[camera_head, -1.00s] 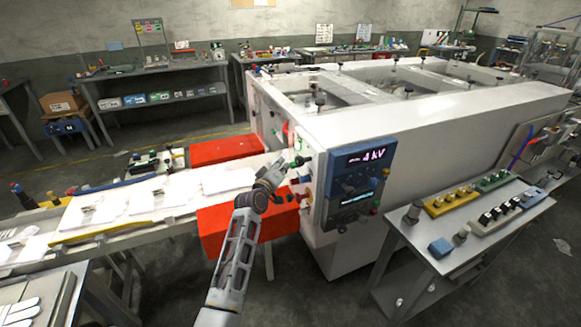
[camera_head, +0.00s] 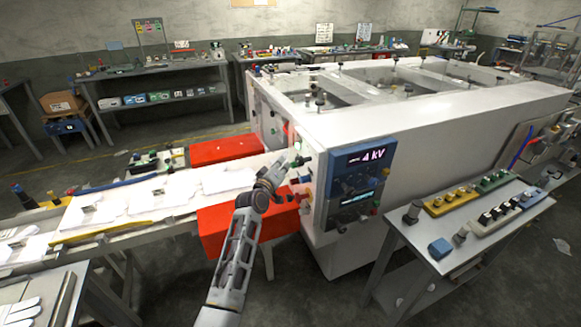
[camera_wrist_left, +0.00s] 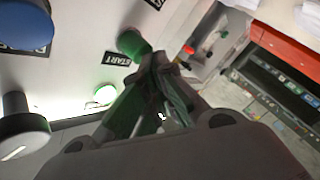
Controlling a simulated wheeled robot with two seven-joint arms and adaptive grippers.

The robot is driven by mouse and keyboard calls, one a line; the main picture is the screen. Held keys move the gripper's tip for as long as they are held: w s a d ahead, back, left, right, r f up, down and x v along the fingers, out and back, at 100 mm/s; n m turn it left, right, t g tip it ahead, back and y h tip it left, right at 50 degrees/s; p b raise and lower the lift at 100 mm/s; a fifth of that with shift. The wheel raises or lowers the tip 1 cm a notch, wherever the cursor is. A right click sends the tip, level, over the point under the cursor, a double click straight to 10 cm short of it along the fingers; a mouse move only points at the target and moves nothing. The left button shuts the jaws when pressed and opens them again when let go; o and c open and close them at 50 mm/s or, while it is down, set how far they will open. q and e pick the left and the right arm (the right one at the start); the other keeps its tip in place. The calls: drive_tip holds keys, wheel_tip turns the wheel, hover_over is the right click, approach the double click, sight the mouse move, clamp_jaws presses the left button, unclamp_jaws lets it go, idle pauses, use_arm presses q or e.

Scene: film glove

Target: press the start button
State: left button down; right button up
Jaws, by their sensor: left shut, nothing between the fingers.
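The white machine's near end face (camera_head: 318,180) carries several knobs and buttons. In the left wrist view, a START label (camera_wrist_left: 122,59) lies between a dark green button (camera_wrist_left: 133,44) and a lit green button (camera_wrist_left: 105,94); I cannot tell which one it names. My left gripper (camera_wrist_left: 156,62) is shut and empty, its tips close beside the dark green button; touching or apart, I cannot tell. In the head view, the left gripper (camera_head: 280,166) reaches to the machine's face beside a green button (camera_head: 298,146). My right gripper is not in view.
A blue control box with a kV display (camera_head: 366,158) juts out right of the gripper. Red blocks (camera_head: 222,226) flank the conveyor (camera_head: 180,205) on the left. A blue knob (camera_wrist_left: 25,22) and a black knob (camera_wrist_left: 20,130) stand out nearby. A side table (camera_head: 440,258) stands at right.

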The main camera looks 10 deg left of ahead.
use_arm(q)
drive_tip(key=shift+s+a, duration=0.45)
drive_tip(key=shift+a, duration=0.15)
drive_tip(key=shift+a, duration=0.1)
drive_tip(key=shift+s+a+p, duration=0.25)
drive_tip(key=shift+s+a, duration=0.45)
drive_tip(key=shift+a, duration=0.3)
drive_tip(key=shift+s+a+p, duration=0.25)
drive_tip(key=shift+s+a, duration=0.45)
drive_tip(key=shift+a, duration=0.3)
